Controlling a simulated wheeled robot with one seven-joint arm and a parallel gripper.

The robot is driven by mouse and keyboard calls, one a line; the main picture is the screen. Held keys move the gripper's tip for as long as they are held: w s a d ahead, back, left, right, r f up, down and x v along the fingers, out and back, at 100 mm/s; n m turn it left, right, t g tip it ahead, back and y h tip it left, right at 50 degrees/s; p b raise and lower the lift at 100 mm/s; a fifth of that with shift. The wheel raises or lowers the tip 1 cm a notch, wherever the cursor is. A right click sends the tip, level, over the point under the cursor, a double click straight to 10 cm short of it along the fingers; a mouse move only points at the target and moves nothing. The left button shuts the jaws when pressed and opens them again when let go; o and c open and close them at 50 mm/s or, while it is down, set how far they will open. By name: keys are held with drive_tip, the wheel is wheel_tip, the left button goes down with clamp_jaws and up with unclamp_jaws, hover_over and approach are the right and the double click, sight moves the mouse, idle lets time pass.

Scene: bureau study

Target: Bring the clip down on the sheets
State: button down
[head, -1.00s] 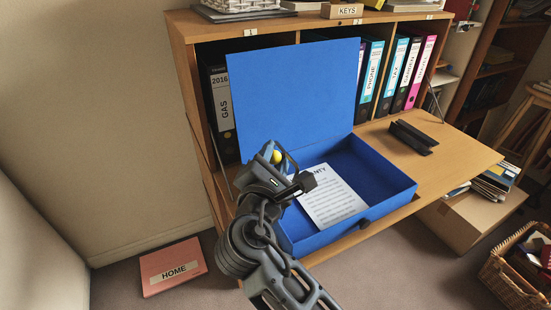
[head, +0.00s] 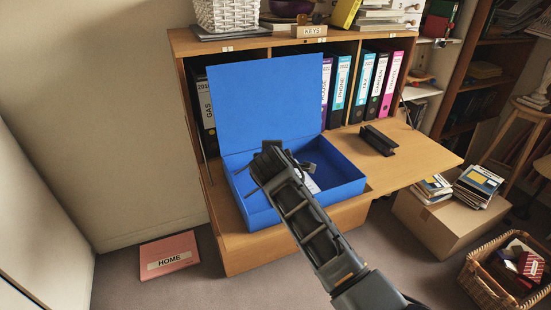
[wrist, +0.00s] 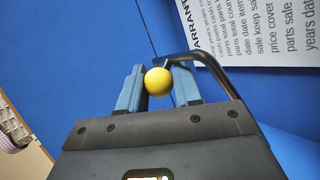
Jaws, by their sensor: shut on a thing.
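The blue box file (head: 342,172) lies open on the desk flap, its lid (head: 265,100) standing up at the back. The printed sheets (head: 312,185) lie in it, mostly hidden by my arm in the head view; the wrist view shows their printed top (wrist: 255,30) at the upper right. The clip is a black bent bar (wrist: 215,68) with a round yellow knob (wrist: 158,81). My gripper (wrist: 158,90) has its blue-grey fingers on either side of the knob, shut on it. In the head view my gripper (head: 268,155) is over the box's left part; the knob is hidden there.
A black hole punch-like object (head: 378,140) lies on the flap, right of the box. Binders (head: 345,85) stand in the bureau behind. A pink HOME folder (head: 170,257) lies on the floor at left. A cardboard box (head: 440,218) and a basket (head: 505,275) stand at right.

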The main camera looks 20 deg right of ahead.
drive_tip(key=d+f+m+y, duration=0.1)
drive_tip(key=f, duration=0.1)
drive_tip(key=d+f+y, duration=0.1)
drive_tip(key=shift+d+f+m, duration=0.2)
drive_tip(key=shift+f+m, duration=0.15)
drive_tip(key=shift+m, duration=0.05)
drive_tip(key=shift+s+d+f+b, duration=0.1)
drive_tip(key=shift+d+f+b, duration=0.1)
drive_tip(key=shift+f, duration=0.65)
drive_tip(key=shift+s+d+f+b, duration=0.1)
drive_tip(key=shift+d+f+b, duration=0.05)
drive_tip(key=shift+f, duration=0.65)
drive_tip(key=shift+f+g, duration=0.1)
drive_tip(key=shift+g, duration=0.2)
drive_tip(key=c, duration=0.8)
unclamp_jaws()
drive_tip(key=shift+c, duration=0.2)
drive_tip(key=shift+r, duration=0.2)
drive_tip(key=v, duration=0.6)
drive_tip(key=shift+s+a+r, duration=0.1)
drive_tip(key=shift+a+r, duration=0.05)
drive_tip(key=shift+a, duration=0.05)
drive_tip(key=shift+s+a+r, duration=0.3)
drive_tip(key=shift+s+r, duration=0.1)
drive_tip(key=shift+s, duration=0.1)
